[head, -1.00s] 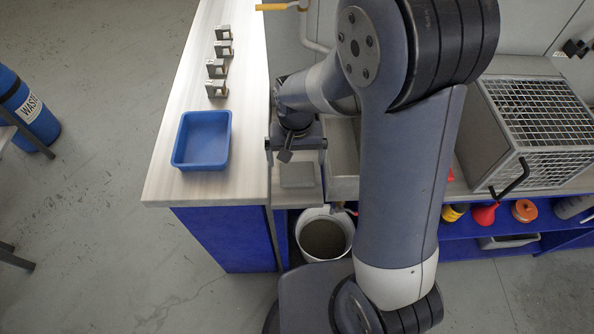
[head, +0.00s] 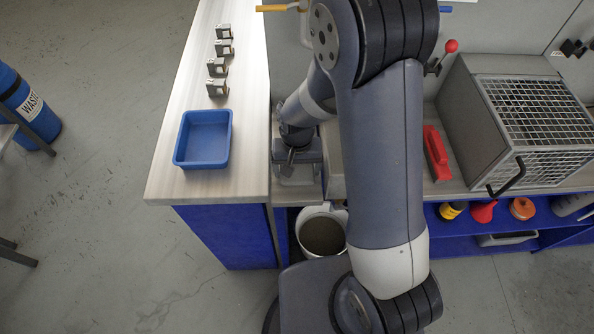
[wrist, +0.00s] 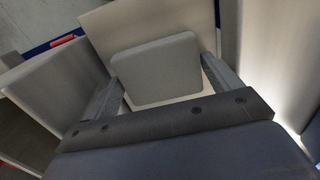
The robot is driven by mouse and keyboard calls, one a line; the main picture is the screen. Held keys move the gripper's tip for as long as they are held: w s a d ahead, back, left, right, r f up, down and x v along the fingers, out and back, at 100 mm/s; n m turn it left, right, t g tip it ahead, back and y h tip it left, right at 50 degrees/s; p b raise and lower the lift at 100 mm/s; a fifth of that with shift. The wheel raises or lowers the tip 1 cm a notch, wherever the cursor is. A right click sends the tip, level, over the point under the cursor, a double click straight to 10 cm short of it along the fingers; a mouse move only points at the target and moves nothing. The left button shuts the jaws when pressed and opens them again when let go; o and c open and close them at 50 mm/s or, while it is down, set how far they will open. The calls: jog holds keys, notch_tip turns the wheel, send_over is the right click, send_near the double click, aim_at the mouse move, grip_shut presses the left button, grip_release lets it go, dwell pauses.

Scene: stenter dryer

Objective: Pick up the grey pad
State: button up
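The grey pad (wrist: 155,70) is a flat block with rounded corners, centred in the wrist view on a pale surface. My gripper (wrist: 160,82) is open, with one finger to the left of the pad and one to the right. Gaps seem to show beside the pad, and I cannot tell whether the fingers reach down to its height. In the head view my gripper (head: 297,165) is over the narrow bench section right of the white worktop, and it mostly hides the pad there.
A blue tray (head: 228,150) and several small metal blocks (head: 217,88) are on the white worktop (head: 185,193) at left. A bucket (head: 323,236) stands below my gripper. A red-handled item (head: 436,155) and a wire-mesh cage (head: 538,115) are at right.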

aim_at(297, 170)
jog(key=c, duration=0.6)
jog(key=shift+r, duration=0.15)
jog(key=shift+c, duration=0.2)
notch_tip(297, 170, up, 10)
jog(key=b, duration=0.1)
